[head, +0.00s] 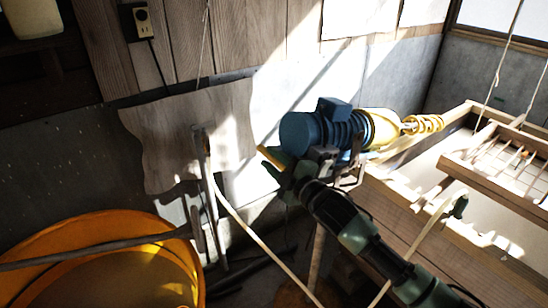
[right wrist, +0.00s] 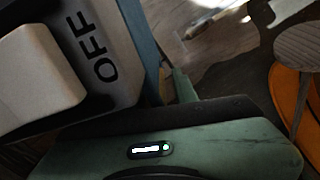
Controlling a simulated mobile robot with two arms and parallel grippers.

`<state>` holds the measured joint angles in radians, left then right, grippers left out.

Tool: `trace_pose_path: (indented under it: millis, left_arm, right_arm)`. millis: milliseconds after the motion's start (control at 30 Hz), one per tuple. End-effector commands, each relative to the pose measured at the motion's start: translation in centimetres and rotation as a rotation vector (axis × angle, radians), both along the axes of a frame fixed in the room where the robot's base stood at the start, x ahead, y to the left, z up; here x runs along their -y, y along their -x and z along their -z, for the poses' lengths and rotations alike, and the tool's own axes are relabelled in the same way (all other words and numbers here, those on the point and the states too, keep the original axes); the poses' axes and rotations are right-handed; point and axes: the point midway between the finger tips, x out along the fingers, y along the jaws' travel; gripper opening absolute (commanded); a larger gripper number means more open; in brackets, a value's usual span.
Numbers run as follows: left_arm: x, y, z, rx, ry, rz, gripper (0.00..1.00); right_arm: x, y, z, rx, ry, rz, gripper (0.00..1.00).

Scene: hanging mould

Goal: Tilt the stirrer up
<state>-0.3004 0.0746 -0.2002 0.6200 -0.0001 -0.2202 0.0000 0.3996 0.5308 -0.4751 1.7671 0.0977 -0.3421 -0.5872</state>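The stirrer (head: 322,127) has a blue motor body, a yellow collar (head: 382,128) and a yellow coiled end (head: 425,124). It lies nearly level on its stand, the coiled end pointing right by the wooden vat (head: 480,225). My right gripper (head: 275,162), green and dark, is at the motor's lower left, beside a short yellow bar. In the right wrist view one green finger (right wrist: 182,86) shows close to a small yellow piece. The other finger is hidden, so I cannot tell whether the bar is gripped. My left gripper is not in view.
An orange tub (head: 150,222) with a long bar across it stands at lower left. A slatted wooden frame (head: 500,160) hangs over the vat at right. A pale hose runs near my right arm. A box marked OFF (right wrist: 105,70) is close to the right wrist camera.

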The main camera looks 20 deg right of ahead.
Motion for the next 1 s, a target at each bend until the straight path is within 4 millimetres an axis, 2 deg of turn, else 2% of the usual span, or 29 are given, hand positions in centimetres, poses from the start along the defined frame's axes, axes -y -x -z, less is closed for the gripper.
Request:
trace_pose_path:
  millis: [33,400,800,1000]
  left_arm:
    - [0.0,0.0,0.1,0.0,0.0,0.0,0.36]
    - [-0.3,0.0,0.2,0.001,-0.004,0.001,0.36]
    - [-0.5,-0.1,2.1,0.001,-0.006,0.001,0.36]
    - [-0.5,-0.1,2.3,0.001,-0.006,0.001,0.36]
  right_arm:
    - [0.0,0.1,0.6,-0.01,0.0,0.001,0.41]
    - [0.2,0.4,0.2,-0.002,-0.001,0.0,0.41]
    - [2.3,6.1,0.5,-0.006,0.0,0.001,0.41]
    - [2.6,7.3,0.3,-0.005,-0.001,0.0,0.41]
